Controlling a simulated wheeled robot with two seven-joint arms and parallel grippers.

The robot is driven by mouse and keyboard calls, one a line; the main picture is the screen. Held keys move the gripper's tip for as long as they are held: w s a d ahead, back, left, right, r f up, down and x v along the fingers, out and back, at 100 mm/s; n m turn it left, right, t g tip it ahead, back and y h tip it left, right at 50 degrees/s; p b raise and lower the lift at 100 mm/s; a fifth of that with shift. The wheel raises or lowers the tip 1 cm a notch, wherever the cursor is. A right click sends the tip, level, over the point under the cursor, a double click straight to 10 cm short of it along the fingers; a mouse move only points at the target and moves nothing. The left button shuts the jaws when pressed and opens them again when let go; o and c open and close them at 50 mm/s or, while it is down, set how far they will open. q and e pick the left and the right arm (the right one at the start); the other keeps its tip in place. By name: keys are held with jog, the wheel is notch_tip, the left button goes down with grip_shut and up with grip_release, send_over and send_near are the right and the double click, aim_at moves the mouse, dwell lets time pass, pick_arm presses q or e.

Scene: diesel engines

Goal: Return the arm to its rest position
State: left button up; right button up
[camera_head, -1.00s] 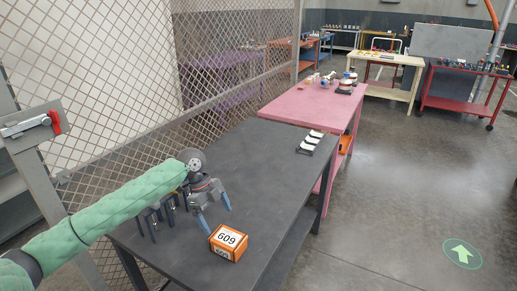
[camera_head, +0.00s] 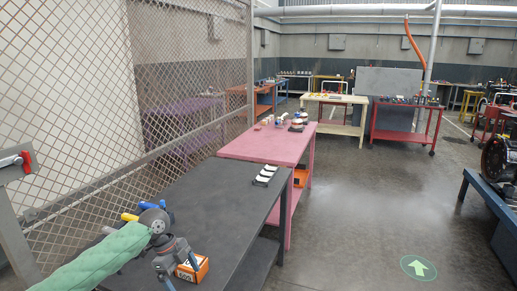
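My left arm, in a green quilted sleeve, comes in from the lower left of the head view. My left gripper (camera_head: 178,272) is over the near part of the dark grey table (camera_head: 222,196). Its fingers are spread apart, and I see nothing held between them. An orange and white box (camera_head: 198,272) stands on the table just behind the gripper, partly hidden by it. I cannot tell whether they touch. My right gripper is not in view.
Tools with yellow (camera_head: 129,217) and blue (camera_head: 148,205) ends show behind my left wrist. A wire mesh fence (camera_head: 85,100) runs along the left. A tray with white pieces (camera_head: 265,175) lies at the table's far end, before a pink table (camera_head: 270,145).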

pick_arm(q)
jog(key=s+d+f+n+t, duration=0.2)
jog(key=s+d+f+n, duration=0.25)
jog(key=s+f, duration=0.3)
jog(key=s+d+f+n+t, duration=0.1)
jog(key=s+d+f+n, duration=0.2)
jog(key=s+d+f, duration=0.4)
jog(key=s+a+f+n+t+y, duration=0.1)
jog(key=s+a+n, duration=0.3)
jog(key=s, duration=0.3)
jog(key=s+a+f+n+y, duration=0.1)
jog(key=s+a+n+y, duration=0.1)
jog(key=s+a+n, duration=0.3)
jog(key=s+a+n+t+y, duration=0.1)
jog(key=s+a+n, duration=0.15)
jog(key=s, duration=0.55)
notch_tip(320, 180, down, 26)
jog(key=w+d+g, duration=0.1)
jog(key=d, duration=0.1)
jog(key=s+f, duration=0.3)
jog(key=f, duration=0.7)
jog(key=s+f, duration=0.4)
jog(key=f, duration=0.6)
jog(key=shift+d+f+n+g, duration=0.3)
jog(key=shift+d+f+g, duration=0.05)
jog(key=shift+d+g, duration=0.1)
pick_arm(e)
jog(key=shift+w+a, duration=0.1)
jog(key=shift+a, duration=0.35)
